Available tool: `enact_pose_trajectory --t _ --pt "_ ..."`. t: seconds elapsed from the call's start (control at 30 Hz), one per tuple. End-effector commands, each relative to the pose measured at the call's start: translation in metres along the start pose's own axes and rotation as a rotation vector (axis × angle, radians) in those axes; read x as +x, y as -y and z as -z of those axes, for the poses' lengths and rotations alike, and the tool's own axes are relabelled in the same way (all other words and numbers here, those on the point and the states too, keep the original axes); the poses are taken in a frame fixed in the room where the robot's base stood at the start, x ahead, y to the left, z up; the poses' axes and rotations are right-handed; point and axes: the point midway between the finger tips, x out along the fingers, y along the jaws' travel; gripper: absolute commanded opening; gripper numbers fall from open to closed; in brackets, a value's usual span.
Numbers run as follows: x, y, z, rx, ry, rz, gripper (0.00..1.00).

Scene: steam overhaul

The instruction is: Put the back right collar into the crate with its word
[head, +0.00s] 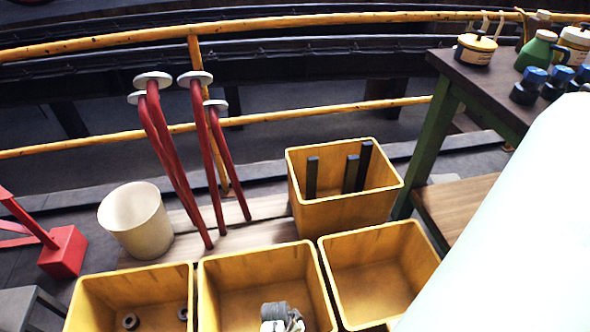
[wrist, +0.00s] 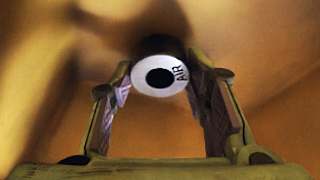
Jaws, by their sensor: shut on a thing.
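In the wrist view my gripper (wrist: 160,85) is shut on a collar (wrist: 177,87). The collar has a dark side and a white ring face with a dark hole, and the face reads "AIR". Blurred orange-yellow walls surround it, like the inside of a crate. In the head view a grey and white shape (head: 282,317), which looks like part of my gripper, is inside the middle front yellow crate (head: 235,272). The collar cannot be made out there. No words show on the crates from this side.
A left front crate (head: 130,285) holds small grey rings. The right front crate (head: 375,265) looks empty. A back crate (head: 345,212) holds dark bars. A cream bucket (head: 135,220) and red rods (head: 205,150) stand behind. A table (head: 480,85) at right carries cans and blue-topped items.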

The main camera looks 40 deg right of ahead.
Motion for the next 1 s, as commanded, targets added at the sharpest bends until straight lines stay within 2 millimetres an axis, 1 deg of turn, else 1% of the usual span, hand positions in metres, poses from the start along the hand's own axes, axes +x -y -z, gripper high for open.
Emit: enact_pose_trajectory --t 0.2,0.23,0.5,0.83,0.97,1.0 --pt "0.007 0.001 -0.001 0.0 -0.001 0.001 0.0" --pt "0.006 0.0 -0.002 0.0 0.0 0.0 0.44" --pt "0.006 0.0 -0.002 0.0 0.001 0.0 0.62" --pt "0.004 0.0 -0.001 0.0 0.001 0.0 0.63" --pt "-0.007 0.0 0.0 -0.001 0.0 0.001 0.63" --pt "-0.013 0.001 0.0 -0.001 0.0 0.001 0.63"
